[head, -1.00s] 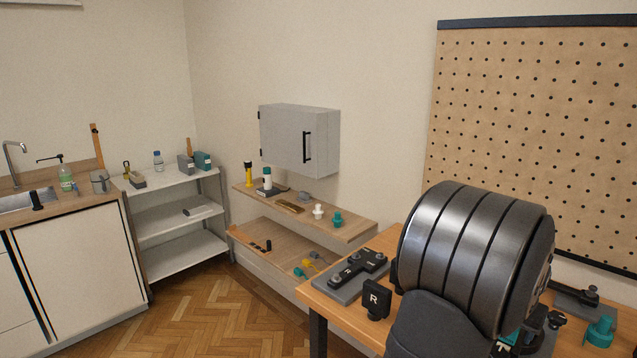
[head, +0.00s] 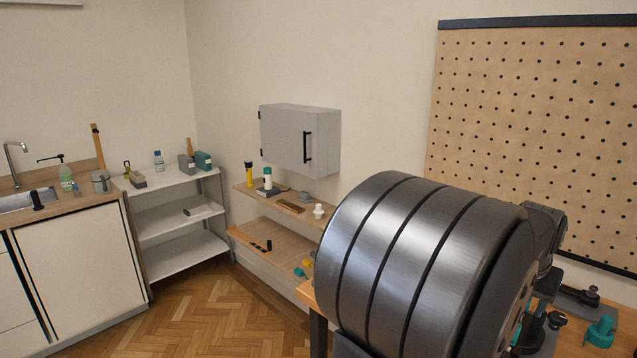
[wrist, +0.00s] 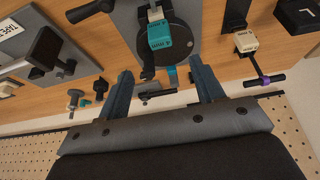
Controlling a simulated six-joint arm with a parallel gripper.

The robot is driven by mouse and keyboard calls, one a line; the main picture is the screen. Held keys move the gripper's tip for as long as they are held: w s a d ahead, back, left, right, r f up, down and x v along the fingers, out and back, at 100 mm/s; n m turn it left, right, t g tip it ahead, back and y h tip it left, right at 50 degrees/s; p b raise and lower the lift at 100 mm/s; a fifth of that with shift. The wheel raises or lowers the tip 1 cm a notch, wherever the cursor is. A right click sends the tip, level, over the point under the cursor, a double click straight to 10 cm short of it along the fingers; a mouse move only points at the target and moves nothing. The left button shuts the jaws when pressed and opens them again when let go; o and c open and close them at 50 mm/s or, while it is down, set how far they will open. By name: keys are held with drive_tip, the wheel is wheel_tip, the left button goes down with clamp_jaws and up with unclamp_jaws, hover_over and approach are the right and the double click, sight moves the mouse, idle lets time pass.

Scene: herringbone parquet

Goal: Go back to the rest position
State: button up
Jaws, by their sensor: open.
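My gripper (wrist: 160,93) shows in the wrist view with its two fingers apart and nothing between them. Beyond the fingertips is a wooden workbench (wrist: 100,72) with fixtures on it. A teal and white block (wrist: 160,37) sits on a dark round fixture (wrist: 181,36) ahead of the fingers, apart from them as far as I can tell. In the head view my arm fills the lower right and hides my gripper and much of the bench.
A pegboard (head: 540,120) hangs behind the bench. A grey wall cabinet (head: 290,138) is shut above a wooden shelf (head: 330,220) with small items. A white rack (head: 185,256) and a sink counter (head: 75,215) stand left. The parquet floor (head: 215,315) is clear.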

drive_tip(key=x, duration=1.3)
wheel_tip(320, 180, up, 6)
drive_tip(key=shift+f, duration=0.2)
drive_tip(key=shift+r, duration=0.75)
drive_tip(key=o, duration=0.9)
drive_tip(key=shift+c, duration=0.2)
drive_tip(key=s+a+r+g+y, duration=0.2)
drive_tip(key=s+a+r, duration=0.1)
drive_tip(key=r, duration=0.4)
drive_tip(key=s+a+r+g+y, duration=0.1)
drive_tip(key=s+a+r, duration=0.3)
drive_tip(key=r, duration=0.3)
wheel_tip(320, 180, down, 10)
